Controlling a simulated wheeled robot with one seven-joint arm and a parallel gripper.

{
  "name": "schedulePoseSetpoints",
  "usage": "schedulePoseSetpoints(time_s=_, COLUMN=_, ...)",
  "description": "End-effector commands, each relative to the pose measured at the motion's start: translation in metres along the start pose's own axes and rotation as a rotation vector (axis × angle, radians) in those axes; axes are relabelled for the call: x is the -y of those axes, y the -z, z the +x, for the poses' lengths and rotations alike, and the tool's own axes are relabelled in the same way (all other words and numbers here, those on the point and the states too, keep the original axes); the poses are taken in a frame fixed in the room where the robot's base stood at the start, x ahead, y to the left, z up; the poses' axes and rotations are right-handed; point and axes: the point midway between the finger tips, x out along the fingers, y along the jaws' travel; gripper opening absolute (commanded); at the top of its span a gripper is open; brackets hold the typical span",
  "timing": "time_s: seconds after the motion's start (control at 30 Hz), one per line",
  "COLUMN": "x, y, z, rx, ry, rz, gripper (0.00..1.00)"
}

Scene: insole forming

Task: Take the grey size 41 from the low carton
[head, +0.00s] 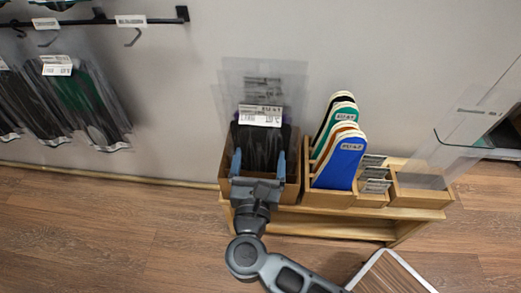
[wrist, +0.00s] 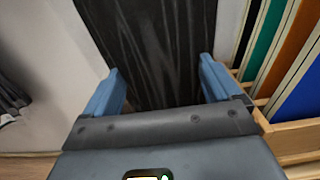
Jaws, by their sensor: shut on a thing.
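The low carton (head: 293,172) is a brown box on the left of a low wooden bench. It holds clear packs with dark insoles and white labels; the front label's print is too small to read surely. My gripper (head: 259,160) is over the carton's front, with one blue finger on each side of the front dark grey pack (head: 259,143). In the wrist view the pack (wrist: 155,45) stands between my fingers (wrist: 160,75), dark with grey streaks. My gripper is shut on it. Its lower end is hidden by my gripper, and packs behind it are mostly hidden.
A wooden holder with black, green, orange and blue insoles (head: 340,160) stands close right of the carton. Small trays (head: 415,192) and a clear panel (head: 470,125) are farther right. Hooks with packs (head: 85,105) hang on the left wall. The wooden floor at left is clear.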

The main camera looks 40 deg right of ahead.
Motion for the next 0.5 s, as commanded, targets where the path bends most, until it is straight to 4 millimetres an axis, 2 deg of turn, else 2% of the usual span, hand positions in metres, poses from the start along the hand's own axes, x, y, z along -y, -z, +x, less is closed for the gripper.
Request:
schedulePoseSetpoints(time_s=0.33, x=0.000, y=-0.001, z=0.000, rx=0.000, ry=0.000, rz=0.000, gripper=0.57)
schedulePoseSetpoints(time_s=0.5, x=0.000, y=-0.012, z=0.000, rx=0.000, ry=0.000, rz=0.001, gripper=0.57)
